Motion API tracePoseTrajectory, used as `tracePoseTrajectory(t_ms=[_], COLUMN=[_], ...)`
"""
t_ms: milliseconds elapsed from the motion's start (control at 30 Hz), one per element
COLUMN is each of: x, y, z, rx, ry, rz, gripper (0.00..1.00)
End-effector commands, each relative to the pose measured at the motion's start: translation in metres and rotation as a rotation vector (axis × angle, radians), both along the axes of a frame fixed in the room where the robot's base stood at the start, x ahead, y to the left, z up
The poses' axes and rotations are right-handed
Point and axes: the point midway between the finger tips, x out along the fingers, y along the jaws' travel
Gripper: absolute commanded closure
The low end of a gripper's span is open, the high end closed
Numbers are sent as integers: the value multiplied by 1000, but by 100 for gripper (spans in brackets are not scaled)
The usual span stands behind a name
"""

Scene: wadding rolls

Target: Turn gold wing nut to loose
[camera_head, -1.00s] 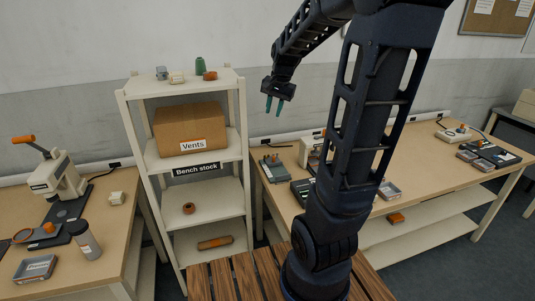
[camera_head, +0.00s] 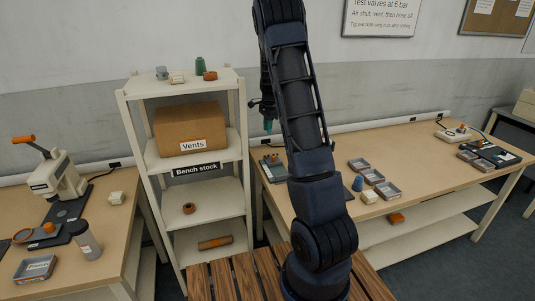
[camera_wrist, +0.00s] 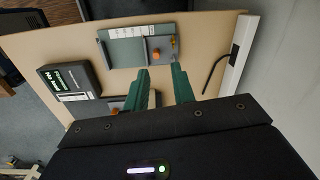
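A grey-green fixture plate (camera_wrist: 135,46) lies on the bench in the wrist view, with a strip of printed paper along it. In the head view my gripper (camera_head: 267,127) hangs above the back left of the right bench, near the fixture plate (camera_head: 271,168).
A dark box with a lit display (camera_wrist: 70,80) stands beside the plate. A black cable (camera_wrist: 214,75) lies on the other side. The shelf unit (camera_head: 133,125) stands left of my arm.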

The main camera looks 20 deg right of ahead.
Motion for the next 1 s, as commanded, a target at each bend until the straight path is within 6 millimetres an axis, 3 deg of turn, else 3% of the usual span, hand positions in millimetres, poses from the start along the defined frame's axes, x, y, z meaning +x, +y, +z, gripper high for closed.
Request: tracePoseTrajectory(t_ms=[100,300,567,1000], x=[19,36,39,38], y=[-5,-11,-12,-13], z=[-29,-57,-74,-145], rx=[-18,-37,-41,-40], ry=[23,39,44,45], rz=[-68,-143,-160,-160], gripper=[75,75,75,75])
